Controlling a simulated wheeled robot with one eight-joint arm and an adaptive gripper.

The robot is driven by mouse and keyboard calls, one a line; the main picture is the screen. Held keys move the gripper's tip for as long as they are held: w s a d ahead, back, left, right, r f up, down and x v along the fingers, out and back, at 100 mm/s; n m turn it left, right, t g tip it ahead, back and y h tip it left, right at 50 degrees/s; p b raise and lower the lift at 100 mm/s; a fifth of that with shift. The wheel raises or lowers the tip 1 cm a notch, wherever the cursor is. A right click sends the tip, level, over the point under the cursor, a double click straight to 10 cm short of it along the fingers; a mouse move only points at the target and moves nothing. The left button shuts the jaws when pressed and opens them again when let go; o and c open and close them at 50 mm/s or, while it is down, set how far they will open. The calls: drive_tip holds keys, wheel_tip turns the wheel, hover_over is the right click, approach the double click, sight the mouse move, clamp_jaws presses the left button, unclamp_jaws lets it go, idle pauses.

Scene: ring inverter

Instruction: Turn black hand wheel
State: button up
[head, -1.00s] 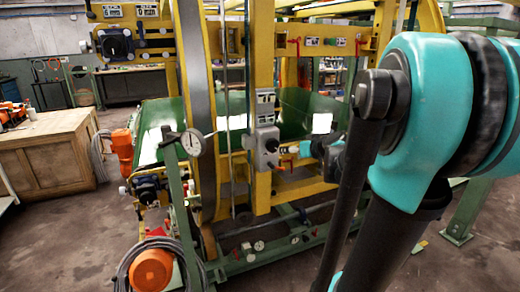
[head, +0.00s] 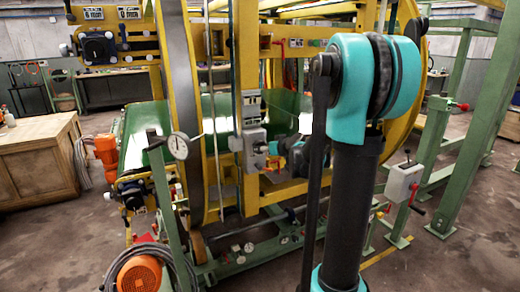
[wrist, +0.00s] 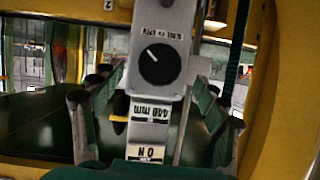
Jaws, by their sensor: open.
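A round black knob (wrist: 160,65) with a white pointer line sits on a grey box (wrist: 155,25) in the wrist view, between my fingers. I cannot tell if it is the hand wheel. My gripper (wrist: 153,108) is open, with one finger on each side of the box, and I see nothing held. In the head view the grey box (head: 252,148) is on the yellow machine, and my gripper (head: 272,150) is just right of it, partly hidden by my arm.
A grey box with a red crank (head: 404,184) stands at right. A wooden bench (head: 40,165) is at left. Some floor is free at lower right.

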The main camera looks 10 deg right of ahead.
drive_tip(key=shift+x, duration=3)
drive_tip(key=shift+c, duration=0.2)
drive_tip(key=c, duration=1.1)
drive_tip(key=shift+c, duration=0.2)
drive_tip(key=shift+m, duration=0.3)
drive_tip(key=m+y, duration=0.2)
drive_tip(key=m, duration=0.1)
drive_tip(key=shift+m+y, duration=1.6)
drive_tip(key=shift+m, duration=0.6)
